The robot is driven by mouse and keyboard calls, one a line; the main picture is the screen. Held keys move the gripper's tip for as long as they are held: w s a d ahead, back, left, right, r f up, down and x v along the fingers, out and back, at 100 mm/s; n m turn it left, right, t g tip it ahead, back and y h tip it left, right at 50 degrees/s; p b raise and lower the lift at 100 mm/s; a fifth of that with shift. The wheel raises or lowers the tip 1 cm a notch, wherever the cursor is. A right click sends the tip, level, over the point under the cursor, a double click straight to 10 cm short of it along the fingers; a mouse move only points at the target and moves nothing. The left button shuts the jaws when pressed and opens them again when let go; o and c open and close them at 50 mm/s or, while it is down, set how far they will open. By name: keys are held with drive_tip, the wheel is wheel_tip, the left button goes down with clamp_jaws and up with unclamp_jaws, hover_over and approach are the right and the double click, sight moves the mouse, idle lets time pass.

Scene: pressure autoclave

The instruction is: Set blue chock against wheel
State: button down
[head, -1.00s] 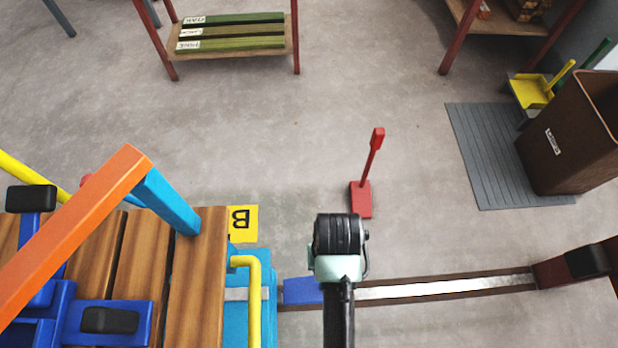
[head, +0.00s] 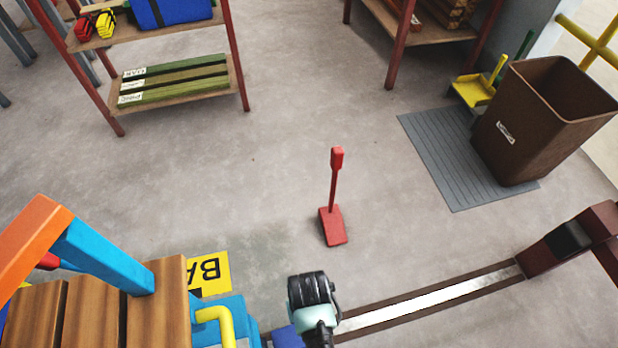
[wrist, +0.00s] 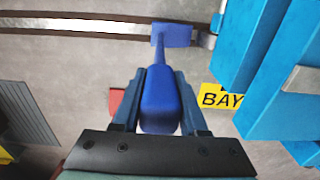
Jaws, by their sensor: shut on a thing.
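The blue chock (wrist: 171,35) has a long blue handle (wrist: 160,98). My gripper (wrist: 158,90) is shut on this handle, with one finger on each side. The chock block lies over the rail (wrist: 70,23) beside the blue frame of the wood-topped cart (wrist: 262,100). In the head view my gripper's wrist (head: 312,292) hides most of the chock, and only a blue part (head: 284,338) shows at the bottom edge. The wheel is not clearly visible; a small grey metal part (wrist: 206,40) shows just right of the chock. I cannot tell whether they touch.
A red chock with an upright handle (head: 333,226) stands on open floor beyond the rail. A yellow BAY sign (head: 209,273) lies by the cart (head: 110,318). A brown bin (head: 545,125), a grey mat (head: 440,165) and a shelf rack (head: 180,88) stand farther off.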

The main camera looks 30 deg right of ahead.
drive_tip(key=shift+f+b, duration=0.7)
drive_tip(key=shift+f, duration=1.1)
drive_tip(key=shift+c, duration=2.2)
unclamp_jaws()
drive_tip(key=shift+f, duration=0.1)
wheel_tip(320, 180, up, 12)
drive_tip(key=p, duration=0.5)
